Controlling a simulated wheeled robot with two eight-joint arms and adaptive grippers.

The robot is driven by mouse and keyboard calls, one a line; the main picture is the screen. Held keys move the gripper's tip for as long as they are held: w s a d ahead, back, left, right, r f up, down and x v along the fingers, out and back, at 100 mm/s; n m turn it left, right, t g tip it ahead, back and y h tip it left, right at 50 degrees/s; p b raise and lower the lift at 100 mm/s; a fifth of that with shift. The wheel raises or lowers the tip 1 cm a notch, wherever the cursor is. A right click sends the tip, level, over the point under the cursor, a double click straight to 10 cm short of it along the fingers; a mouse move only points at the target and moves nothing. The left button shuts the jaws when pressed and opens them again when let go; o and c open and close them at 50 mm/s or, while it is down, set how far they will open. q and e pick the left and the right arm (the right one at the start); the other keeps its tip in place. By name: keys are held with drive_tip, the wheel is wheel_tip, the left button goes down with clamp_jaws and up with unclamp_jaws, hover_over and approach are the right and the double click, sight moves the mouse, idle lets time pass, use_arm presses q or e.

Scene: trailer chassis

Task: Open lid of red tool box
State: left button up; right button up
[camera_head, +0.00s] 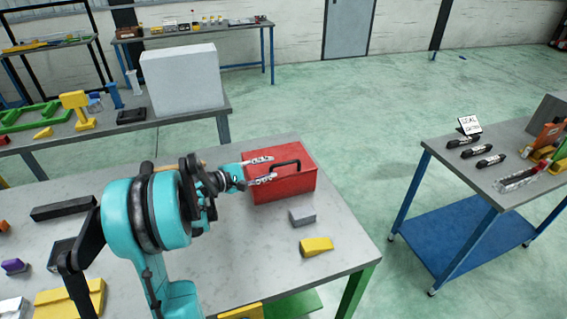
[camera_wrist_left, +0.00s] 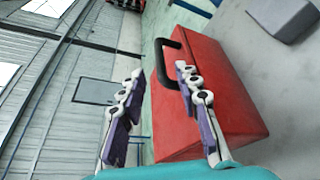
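The red tool box (camera_head: 291,184) stands on the grey workbench in the head view, with its lid closed and a black handle (camera_head: 285,164) on top. My left gripper (camera_head: 272,169) reaches in from the left over the top of the box, beside the handle. Its two fingers are spread apart. In the left wrist view the red tool box (camera_wrist_left: 215,85) fills the right part, and the black handle (camera_wrist_left: 166,60) shows just beyond the open fingers (camera_wrist_left: 160,90). One finger overlaps the lid in this view; contact cannot be told. My right gripper is not in view.
A blue-legged table (camera_head: 485,175) stands to the right, with open floor between. A large white box (camera_head: 182,80) stands on the bench behind.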

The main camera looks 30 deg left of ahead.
sight(278, 165)
use_arm(q)
drive_tip(key=b+x, duration=0.1)
drive_tip(key=x, duration=0.5)
drive_tip(key=shift+f, duration=0.15)
drive_tip(key=shift+w+d, duration=0.2)
drive_tip(key=shift+w, duration=0.35)
clamp_jaws()
